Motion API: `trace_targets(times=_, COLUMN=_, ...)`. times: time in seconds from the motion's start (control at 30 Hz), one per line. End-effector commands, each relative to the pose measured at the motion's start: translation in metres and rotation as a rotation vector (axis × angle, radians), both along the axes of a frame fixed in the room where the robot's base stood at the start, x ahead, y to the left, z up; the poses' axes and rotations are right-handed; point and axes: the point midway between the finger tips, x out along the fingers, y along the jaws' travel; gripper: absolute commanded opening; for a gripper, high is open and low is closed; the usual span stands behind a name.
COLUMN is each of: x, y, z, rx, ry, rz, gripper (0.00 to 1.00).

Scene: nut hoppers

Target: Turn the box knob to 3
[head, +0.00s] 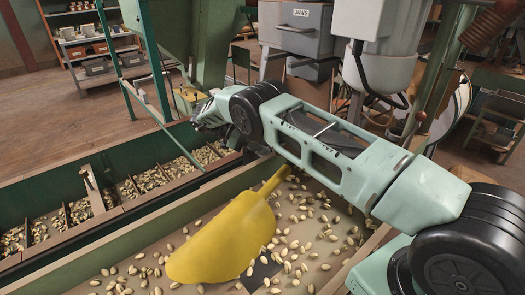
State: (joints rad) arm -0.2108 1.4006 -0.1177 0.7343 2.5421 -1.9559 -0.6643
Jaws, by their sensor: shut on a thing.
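A small yellowish box (187,98) sits on the green machine frame, left of centre in the head view. My arm reaches across from the right, and my gripper (202,104) is up against the right side of this box. The gripper is shut on the box knob, which is mostly hidden behind the gripper and wrist. The knob's pointer and the number marks cannot be read from here.
A yellow scoop (225,240) lies among scattered nuts in the near tray (90,262), below my arm. A green divided trough (125,157) of nuts runs behind it. Green posts, a grey drawer box marked JAWS (291,30) and a white hopper (376,70) stand beyond.

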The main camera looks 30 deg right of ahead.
Motion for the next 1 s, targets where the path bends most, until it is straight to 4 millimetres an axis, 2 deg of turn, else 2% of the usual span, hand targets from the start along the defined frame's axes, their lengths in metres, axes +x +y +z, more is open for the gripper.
trace_targets(times=0.77, x=0.0016, y=0.0002, z=0.0006, rx=0.002, ry=-0.003, rz=-0.069, gripper=0.01)
trace_targets(times=0.8, x=0.0017, y=0.0001, z=0.0006, rx=0.002, ry=-0.003, rz=-0.069, gripper=0.26)
trace_targets(times=0.87, x=0.0016, y=0.0000, z=0.0006, rx=0.002, ry=-0.003, rz=-0.069, gripper=0.43)
trace_targets(times=1.0, x=0.0014, y=-0.0004, z=0.0004, rx=0.001, ry=-0.002, rz=-0.069, gripper=0.45)
